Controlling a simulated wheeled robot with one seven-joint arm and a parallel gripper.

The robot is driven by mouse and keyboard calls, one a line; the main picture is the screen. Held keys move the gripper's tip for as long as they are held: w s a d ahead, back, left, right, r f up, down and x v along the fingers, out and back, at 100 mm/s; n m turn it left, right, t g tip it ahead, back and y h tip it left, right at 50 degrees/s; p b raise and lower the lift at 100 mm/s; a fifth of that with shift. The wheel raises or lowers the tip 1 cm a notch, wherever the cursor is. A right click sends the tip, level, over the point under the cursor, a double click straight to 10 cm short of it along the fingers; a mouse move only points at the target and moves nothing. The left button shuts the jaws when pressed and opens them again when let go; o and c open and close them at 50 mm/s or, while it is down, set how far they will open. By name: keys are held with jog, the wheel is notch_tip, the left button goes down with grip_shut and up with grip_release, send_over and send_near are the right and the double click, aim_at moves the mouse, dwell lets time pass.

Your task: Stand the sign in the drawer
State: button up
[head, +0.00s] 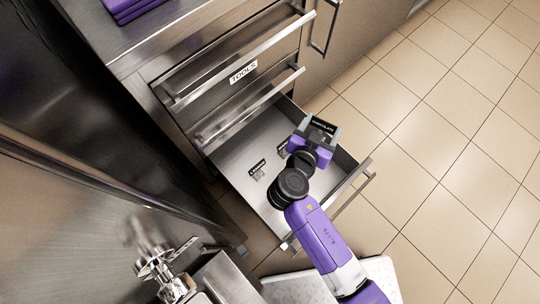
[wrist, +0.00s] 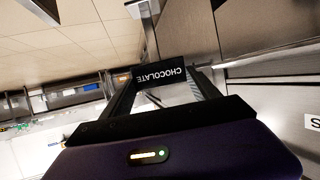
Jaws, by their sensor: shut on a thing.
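The sign is a small black card reading "CHOCOLATE" (wrist: 161,75), upside down in the wrist view. It sits between the two fingers of my gripper (wrist: 163,88), which is shut on it. In the head view the sign (head: 322,125) shows as a dark plate at the tip of my gripper (head: 318,132). My gripper is over the right part of the open bottom drawer (head: 232,151). The head view does not clearly show how high the sign is above the drawer floor. Two small signs stand inside the drawer, one left (head: 257,168) and one partly hidden by my arm (head: 282,151).
Two shut drawers are above, one labelled "TOOLS" (head: 243,72). The open drawer's front with its handle (head: 345,205) juts toward the tiled floor (head: 440,130). A metal fitting (head: 165,262) stands at lower left. Folded purple cloths (head: 130,8) lie on the counter.

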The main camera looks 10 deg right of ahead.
aim_at(323, 130)
jog(key=f+m+h+b, duration=0.1)
jog(key=b, duration=0.1)
jog(key=f+g+b, duration=0.1)
jog(key=f, duration=0.1)
jog(key=shift+d+m+g+h+b, duration=0.2)
jog(key=shift+m+g+h+b, duration=0.1)
jog(key=shift+m+h+b, duration=0.1)
jog(key=shift+s+d+f+m+g+h+b, duration=0.1)
jog(key=shift+f+m+g+h+b, duration=0.15)
jog(key=shift+b, duration=0.35)
jog(key=shift+s+m+g+h+b, duration=0.15)
jog(key=shift+m+g+b, duration=0.15)
jog(key=shift+b, duration=0.25)
jog(key=shift+s+r+m+g+b, duration=0.15)
jog(key=shift+m+g+b, duration=0.1)
jog(key=shift+m+b, duration=0.15)
notch_tip(323, 130, down, 20)
jog(key=b, duration=0.8)
jog(key=o, duration=1.9)
